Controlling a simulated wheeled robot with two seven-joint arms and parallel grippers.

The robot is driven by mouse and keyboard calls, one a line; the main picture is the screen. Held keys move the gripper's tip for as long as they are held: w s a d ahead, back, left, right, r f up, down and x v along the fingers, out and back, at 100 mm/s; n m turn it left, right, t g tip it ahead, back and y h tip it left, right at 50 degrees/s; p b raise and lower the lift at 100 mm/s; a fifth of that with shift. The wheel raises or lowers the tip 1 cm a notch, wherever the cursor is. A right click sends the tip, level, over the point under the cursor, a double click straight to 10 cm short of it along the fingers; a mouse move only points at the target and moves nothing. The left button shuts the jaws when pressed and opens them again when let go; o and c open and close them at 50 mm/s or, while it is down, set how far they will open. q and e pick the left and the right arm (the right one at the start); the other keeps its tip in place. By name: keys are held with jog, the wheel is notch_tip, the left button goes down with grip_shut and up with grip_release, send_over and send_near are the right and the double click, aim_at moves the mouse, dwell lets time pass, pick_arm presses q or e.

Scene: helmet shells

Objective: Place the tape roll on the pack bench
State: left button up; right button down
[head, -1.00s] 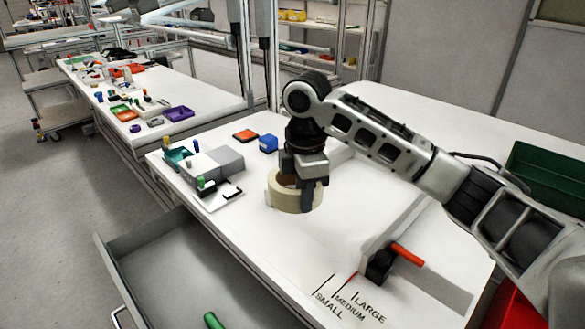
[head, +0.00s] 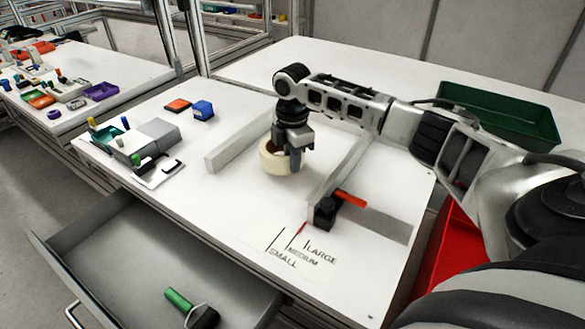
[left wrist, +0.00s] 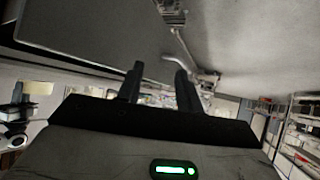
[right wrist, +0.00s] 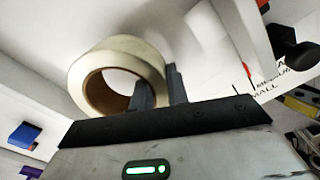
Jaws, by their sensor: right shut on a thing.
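The cream tape roll (head: 273,160) is in my right gripper (head: 296,160), at the middle of the white bench top (head: 215,195), between two grey rails. The fingers are shut on the roll's wall, one inside the hole and one outside. The right wrist view shows the roll (right wrist: 82,82) tilted in the picture, held by the right fingers (right wrist: 160,88). I cannot tell whether its underside touches the bench. My left gripper (left wrist: 160,88) shows only in the left wrist view. Its fingers are apart with nothing between them.
A grey box (head: 158,134) and blue block (head: 203,110) stand left. An open drawer (head: 110,255) juts out in front. A green bin (head: 500,118) stands right.

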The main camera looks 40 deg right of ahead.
jog(key=shift+f, duration=1.55)
jog(key=shift+f, duration=0.1)
jog(key=c, duration=1.4)
grip_release()
jog(key=shift+o, duration=0.2)
notch_tip(320, 180, up, 12)
jog(key=shift+r, duration=0.15)
